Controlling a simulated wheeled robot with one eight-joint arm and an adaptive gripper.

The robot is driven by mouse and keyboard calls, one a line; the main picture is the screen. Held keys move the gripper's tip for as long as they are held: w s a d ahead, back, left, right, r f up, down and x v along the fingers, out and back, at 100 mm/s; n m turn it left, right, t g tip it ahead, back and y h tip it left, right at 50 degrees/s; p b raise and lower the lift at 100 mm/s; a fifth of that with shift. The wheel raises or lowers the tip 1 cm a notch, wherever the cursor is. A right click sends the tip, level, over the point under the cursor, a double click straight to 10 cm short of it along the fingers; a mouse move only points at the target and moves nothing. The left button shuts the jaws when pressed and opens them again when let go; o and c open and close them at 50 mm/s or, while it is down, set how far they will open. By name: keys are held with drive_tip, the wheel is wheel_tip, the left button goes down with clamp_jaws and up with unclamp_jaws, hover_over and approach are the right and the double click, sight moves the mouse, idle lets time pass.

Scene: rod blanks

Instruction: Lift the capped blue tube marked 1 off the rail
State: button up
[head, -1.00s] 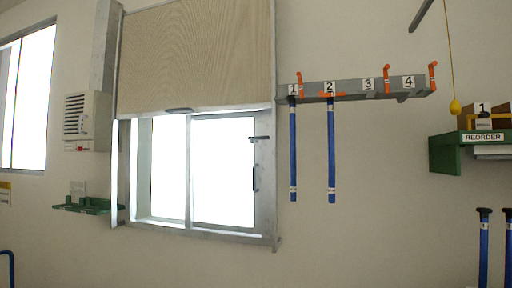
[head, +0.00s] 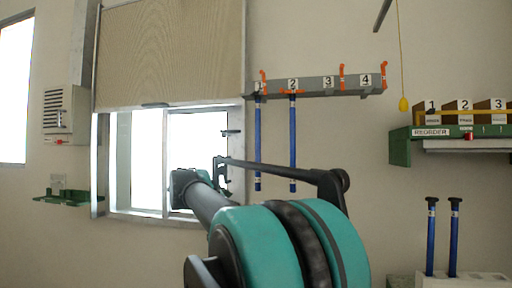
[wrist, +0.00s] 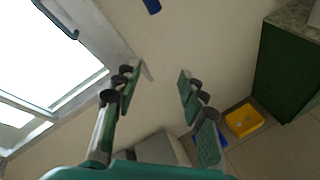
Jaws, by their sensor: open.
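The blue tube (head: 257,145) under the number 1 hangs upright from the grey rail (head: 347,84) on the wall in the head view. Its dark cap is small at the rail.
The window (head: 195,140) with its blind is left of the tubes, behind my arm. A green shelf (head: 400,148) with numbered boxes is at right, above two capped blue tubes (head: 431,240). A yellow bin (wrist: 243,121) and green cabinet (wrist: 288,60) show in the wrist view.

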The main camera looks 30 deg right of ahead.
sight(256, 142)
drive_tip(key=d+r+n+t+h, duration=0.15)
drive_tip(key=r+n, duration=0.25)
drive_tip(key=r, duration=0.6)
drive_tip(key=d+r+n+h, duration=0.2)
drive_tip(key=r+n, duration=0.1)
drive_tip(key=r, duration=0.8)
drive_tip(key=x, duration=1.1)
drive_tip(key=shift+w+d, duration=0.15)
drive_tip(key=shift+d, duration=0.15)
drive_tip(key=x, duration=0.6)
drive_tip(key=shift+r, duration=0.2)
drive_tip(key=shift+d+n, duration=0.1)
drive_tip(key=shift+n, duration=0.2)
clamp_jaws()
